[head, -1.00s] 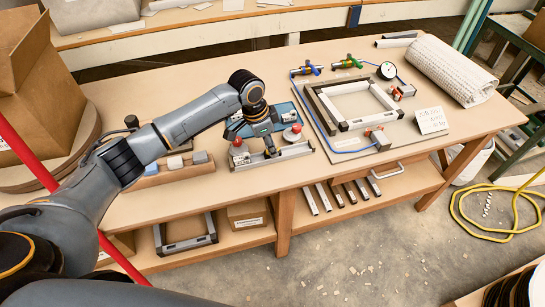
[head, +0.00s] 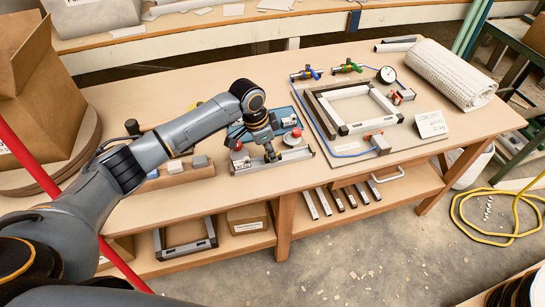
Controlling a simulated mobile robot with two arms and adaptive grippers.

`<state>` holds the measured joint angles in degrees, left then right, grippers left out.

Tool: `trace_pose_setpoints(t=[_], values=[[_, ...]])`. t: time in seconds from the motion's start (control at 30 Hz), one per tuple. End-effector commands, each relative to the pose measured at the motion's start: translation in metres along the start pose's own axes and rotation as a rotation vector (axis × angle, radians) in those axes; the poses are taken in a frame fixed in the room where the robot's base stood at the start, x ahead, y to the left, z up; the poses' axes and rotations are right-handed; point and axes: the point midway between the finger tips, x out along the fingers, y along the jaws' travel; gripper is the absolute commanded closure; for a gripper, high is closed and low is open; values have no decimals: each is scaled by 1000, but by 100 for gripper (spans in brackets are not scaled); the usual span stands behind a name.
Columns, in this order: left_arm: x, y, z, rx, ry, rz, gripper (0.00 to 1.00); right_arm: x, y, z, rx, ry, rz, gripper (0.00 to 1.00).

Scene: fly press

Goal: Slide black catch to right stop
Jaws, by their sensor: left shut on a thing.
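A light grey rail (head: 295,156) lies on the workbench near its front edge, left of the pneumatic board, with a white label on its left end. My left gripper (head: 270,154) points down onto the rail, left of its middle. Its fingers are shut on the small black catch, which is mostly hidden between them. The rail's right end is free of the gripper. My right gripper is not in view.
Two weights with red knobs (head: 297,131) stand behind the rail, near a blue mat (head: 284,115). A wooden block holder (head: 180,173) is to the left. The board (head: 335,150) with frame, gauge and valves is to the right.

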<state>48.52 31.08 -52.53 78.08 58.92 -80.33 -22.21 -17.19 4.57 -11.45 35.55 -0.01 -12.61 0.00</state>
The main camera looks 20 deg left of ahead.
Motion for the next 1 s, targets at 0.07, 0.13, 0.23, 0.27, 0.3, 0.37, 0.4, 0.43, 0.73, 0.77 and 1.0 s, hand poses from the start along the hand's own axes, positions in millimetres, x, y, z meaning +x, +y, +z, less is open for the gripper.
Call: trace_pose_setpoints(t=[0.07,0.13,0.23,0.27,0.3,0.37,0.4,0.43,0.73,0.77,1.0], values=[[0,0,-2,0,1,0,100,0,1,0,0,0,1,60],[1,0,-6,1,1,0,100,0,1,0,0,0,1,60],[2,0,-11,1,2,0,100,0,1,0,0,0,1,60],[3,0,-12,1,1,0,100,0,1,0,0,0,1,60],[3,0,-13,0,0,0,100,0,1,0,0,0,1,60],[4,0,-16,1,0,0,100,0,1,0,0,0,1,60],[5,1,-19,1,1,0,100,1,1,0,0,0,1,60],[5,1,-20,1,0,0,100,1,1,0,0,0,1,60],[6,1,-23,0,-1,0,100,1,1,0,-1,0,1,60],[6,1,-23,0,-1,0,100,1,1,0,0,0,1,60],[7,1,-27,1,1,0,100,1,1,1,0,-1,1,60]])
